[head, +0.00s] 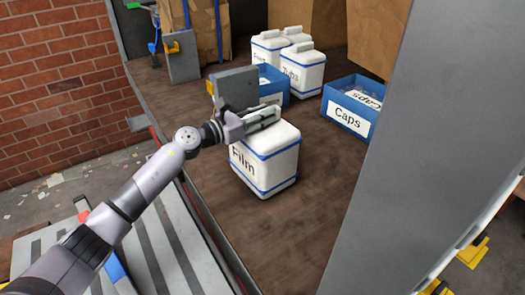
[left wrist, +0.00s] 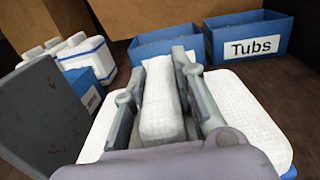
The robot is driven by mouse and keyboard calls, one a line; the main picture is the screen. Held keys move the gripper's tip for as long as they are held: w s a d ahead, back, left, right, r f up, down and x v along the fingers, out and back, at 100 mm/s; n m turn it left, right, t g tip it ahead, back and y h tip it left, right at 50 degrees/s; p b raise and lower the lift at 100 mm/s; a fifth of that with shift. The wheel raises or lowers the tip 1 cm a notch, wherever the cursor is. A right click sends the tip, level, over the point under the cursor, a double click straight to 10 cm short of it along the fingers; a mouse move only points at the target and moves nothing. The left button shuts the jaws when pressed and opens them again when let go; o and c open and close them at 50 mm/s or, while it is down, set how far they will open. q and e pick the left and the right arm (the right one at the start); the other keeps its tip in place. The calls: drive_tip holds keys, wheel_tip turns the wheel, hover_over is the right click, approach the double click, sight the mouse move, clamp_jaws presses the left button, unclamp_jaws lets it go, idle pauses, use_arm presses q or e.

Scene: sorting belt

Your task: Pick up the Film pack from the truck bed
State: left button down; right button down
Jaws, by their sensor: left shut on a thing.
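The Film pack (head: 268,165) is a white box-shaped container with blue bands and a "Film" label, standing upright on the brown truck bed (head: 285,245). My left gripper (head: 262,117) is at its top, shut on its raised white handle. In the left wrist view the two fingers of my left gripper (left wrist: 162,95) lie on either side of the handle (left wrist: 161,110), with the pack's white top (left wrist: 238,100) spreading out below. The pack's base appears to rest on the bed. My right gripper is not in view.
Several white packs (head: 300,72) stand farther back. A blue "Caps" bin (head: 349,119) is at the right, and a blue "Tubs" bin (left wrist: 252,45) shows in the left wrist view. A grey panel (head: 233,84) stands close behind my left gripper. A large grey wall (head: 410,150) bounds the right.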

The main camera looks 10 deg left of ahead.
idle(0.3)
use_arm(q)
drive_tip(key=shift+w+a+r, duration=0.1)
drive_tip(key=shift+r, duration=0.15)
drive_tip(key=shift+r, duration=0.1)
